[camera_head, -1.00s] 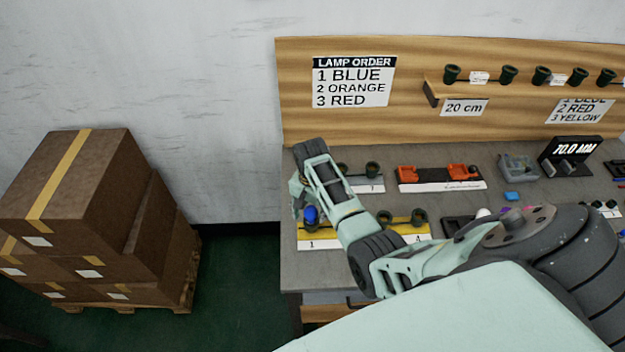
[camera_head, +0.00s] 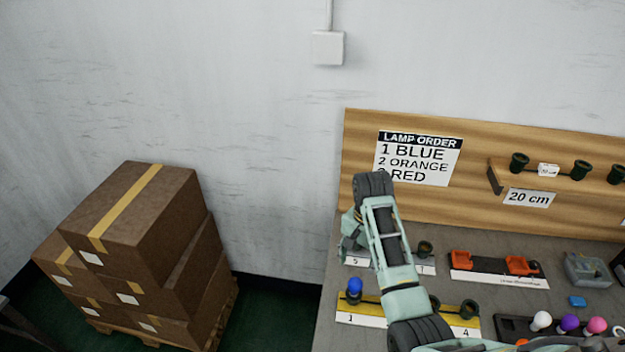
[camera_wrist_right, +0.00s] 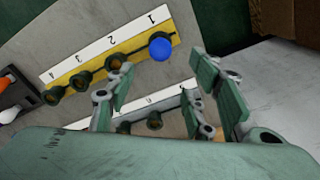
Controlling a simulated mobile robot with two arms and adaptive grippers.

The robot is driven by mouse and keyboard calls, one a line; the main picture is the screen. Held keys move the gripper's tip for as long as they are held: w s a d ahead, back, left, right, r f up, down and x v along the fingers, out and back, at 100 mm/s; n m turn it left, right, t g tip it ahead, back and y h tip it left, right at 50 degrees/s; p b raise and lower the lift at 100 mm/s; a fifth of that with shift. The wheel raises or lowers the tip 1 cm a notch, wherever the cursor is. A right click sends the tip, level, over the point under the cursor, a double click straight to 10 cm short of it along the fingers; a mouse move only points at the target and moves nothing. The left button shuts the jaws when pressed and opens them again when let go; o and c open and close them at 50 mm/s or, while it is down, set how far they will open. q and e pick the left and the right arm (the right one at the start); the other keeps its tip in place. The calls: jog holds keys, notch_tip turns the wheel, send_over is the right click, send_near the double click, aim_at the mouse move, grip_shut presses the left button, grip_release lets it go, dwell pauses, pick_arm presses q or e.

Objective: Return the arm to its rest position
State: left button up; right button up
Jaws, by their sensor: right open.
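My right gripper (camera_head: 353,232) is above the left end of the workbench (camera_head: 330,290) in the head view, at the end of my pale green arm. In the right wrist view its two fingers (camera_wrist_right: 160,85) are spread apart with nothing between them. A blue lamp (camera_head: 354,286) sits at position 1 of the yellow socket strip (camera_head: 372,311); it also shows in the right wrist view (camera_wrist_right: 160,50), apart from the fingers. The other sockets on that strip look empty in the wrist view. My left gripper is out of view.
A board with a lamp order sign (camera_head: 420,158) stands behind the bench. White, purple and pink lamps (camera_head: 568,323) stand in a dark holder at the right. Orange parts (camera_head: 490,262) lie behind. Stacked cartons (camera_head: 140,225) stand left of the bench, with a floor gap between.

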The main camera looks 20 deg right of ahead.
jog(key=s+a+f+n+t+h, duration=0.1)
jog(key=s+a+f+n, duration=0.1)
jog(key=s+n, duration=0.35)
jog(key=s+a+f+n+t, duration=0.1)
jog(key=s+a+f+n, duration=0.15)
jog(key=s, duration=0.55)
jog(key=s+a+r+n+t+y, duration=0.1)
jog(key=s+a+r+n, duration=0.1)
jog(key=s+a+n, duration=0.3)
jog(key=s+a+r+n+t, duration=0.1)
jog(key=s+a+r, duration=0.15)
jog(key=s, duration=0.45)
notch_tip(320, 180, down, 34)
jog(key=s+g+b, duration=0.2)
jog(key=b, duration=0.6)
jog(key=s+d+f+b, duration=0.1)
jog(key=s+f+b, duration=0.2)
jog(key=s+f, duration=0.5)
jog(key=s+d+f+n+g+b, duration=0.1)
jog(key=s+d+f+b, duration=0.1)
jog(key=s+f, duration=0.6)
notch_tip(320, 180, down, 7)
jog(key=shift+s+r+b, duration=0.2)
jog(key=shift+s+b, duration=0.15)
jog(key=shift+b, duration=0.4)
